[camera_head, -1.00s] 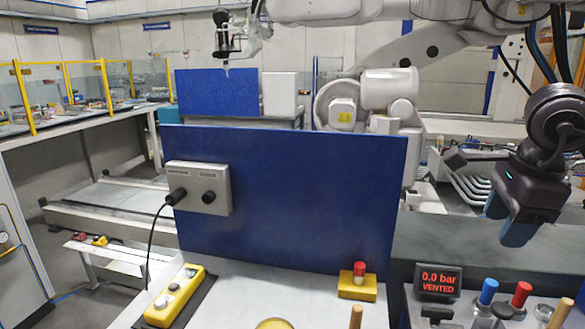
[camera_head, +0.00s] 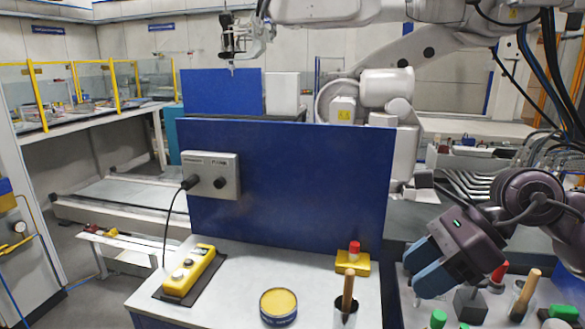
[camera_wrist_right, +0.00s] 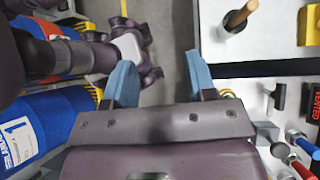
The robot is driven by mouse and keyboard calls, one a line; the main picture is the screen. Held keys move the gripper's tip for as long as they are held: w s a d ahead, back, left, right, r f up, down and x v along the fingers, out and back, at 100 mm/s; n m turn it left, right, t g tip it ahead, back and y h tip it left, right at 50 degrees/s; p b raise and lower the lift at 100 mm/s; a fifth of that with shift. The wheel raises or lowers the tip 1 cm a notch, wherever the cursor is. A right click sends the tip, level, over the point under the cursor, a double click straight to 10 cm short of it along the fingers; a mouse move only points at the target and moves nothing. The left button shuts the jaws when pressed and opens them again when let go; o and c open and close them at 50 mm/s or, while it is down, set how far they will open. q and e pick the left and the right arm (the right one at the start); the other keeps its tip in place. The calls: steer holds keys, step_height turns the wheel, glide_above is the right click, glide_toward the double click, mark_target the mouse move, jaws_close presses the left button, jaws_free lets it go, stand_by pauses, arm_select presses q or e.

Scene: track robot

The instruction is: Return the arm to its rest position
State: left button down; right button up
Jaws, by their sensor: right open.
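My right gripper (camera_head: 430,268) is in the right part of the head view, above the right end of the worktop. Its two blue fingers are apart with nothing between them. In the right wrist view the gripper (camera_wrist_right: 160,82) also shows open and empty, with floor and one of my dark arm links beyond the fingers. My right arm (camera_head: 525,200) comes in from the right edge and is bent. My left gripper does not show in the head view.
A blue panel (camera_head: 290,185) carries a grey box (camera_head: 210,173) with a cable. The worktop (camera_head: 235,275) holds a yellow control box (camera_head: 192,272), a yellow tin (camera_head: 278,305), a wooden-handled tool in a cup (camera_head: 347,295) and a red button (camera_head: 354,248). Colored-handled items (camera_head: 500,272) stand close to the right gripper.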

steer(key=s+a+r+m+t+y, duration=0.2)
steer(key=a+m+t+y, duration=0.1)
steer(key=a+m+y, duration=0.55)
steer(key=w+d+f+m+t+h, duration=0.1)
steer(key=d+f+m+t+h, duration=0.7)
steer(key=m, duration=0.9)
steer(key=w+d+f+m+t+h, duration=0.1)
steer(key=d+f+m+t+h, duration=0.65)
steer(key=m, duration=0.85)
steer(key=s+d+f+m+g+h, duration=0.1)
steer(key=s+f+m+g, duration=0.4)
steer(key=s+f+g, duration=0.5)
steer(key=s+d+f+m+g+h, duration=0.1)
steer(key=s+f+m+g+h, duration=0.1)
steer(key=s+f+m+g, duration=0.65)
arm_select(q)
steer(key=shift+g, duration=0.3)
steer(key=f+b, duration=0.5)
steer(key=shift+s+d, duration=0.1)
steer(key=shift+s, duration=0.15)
arm_select(e)
steer(key=w+f+n+t, duration=0.2)
steer(key=f+t, duration=0.3)
steer(key=f, duration=0.2)
steer(key=w+f+n+t+y, duration=0.1)
steer(key=w+f+n+t, duration=0.1)
steer(key=f+t, duration=0.3)
steer(key=shift+w+a+f+n, duration=0.15)
steer(key=shift+w+f+n, duration=0.2)
steer(key=shift+f, duration=0.6)
